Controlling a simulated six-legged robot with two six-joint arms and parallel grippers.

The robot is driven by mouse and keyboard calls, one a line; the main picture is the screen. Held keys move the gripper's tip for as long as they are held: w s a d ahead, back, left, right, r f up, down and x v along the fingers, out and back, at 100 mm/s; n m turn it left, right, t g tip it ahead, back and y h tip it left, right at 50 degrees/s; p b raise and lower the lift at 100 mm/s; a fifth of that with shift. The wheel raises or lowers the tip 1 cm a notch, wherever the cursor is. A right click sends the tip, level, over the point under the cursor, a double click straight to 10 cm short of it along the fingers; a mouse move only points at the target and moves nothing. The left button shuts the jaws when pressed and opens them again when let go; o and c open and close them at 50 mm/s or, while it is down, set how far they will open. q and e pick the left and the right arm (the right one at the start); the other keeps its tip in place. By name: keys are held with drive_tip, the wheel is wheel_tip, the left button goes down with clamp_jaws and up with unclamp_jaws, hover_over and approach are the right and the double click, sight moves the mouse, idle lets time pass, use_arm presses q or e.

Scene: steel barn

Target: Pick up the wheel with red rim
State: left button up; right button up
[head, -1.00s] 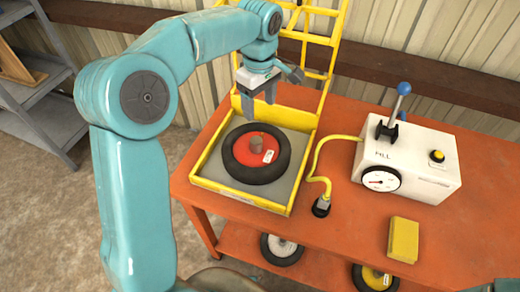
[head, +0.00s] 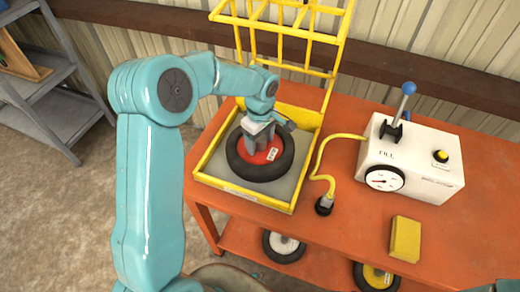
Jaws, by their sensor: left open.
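The wheel with red rim (head: 260,171) lies flat in a shallow yellow tray (head: 243,199) with a grey floor, on the orange table. It has a black tyre and a white label on the rim. My left gripper (head: 260,149) is open and points down over the wheel's middle, its fingers low at the hub. The fingers hide the hub, and I cannot tell whether they touch it. My right gripper is not in view.
A yellow cage lid (head: 283,28) stands open behind the tray. Right of it are a white box with gauge and lever (head: 415,160), a yellow hose with a black end (head: 322,178) and a yellow block (head: 405,239). Two other wheels sit on the shelf below.

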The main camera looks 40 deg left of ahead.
use_arm(q)
clamp_jaws()
drive_tip(key=shift+w+r, duration=0.1)
idle(1.3)
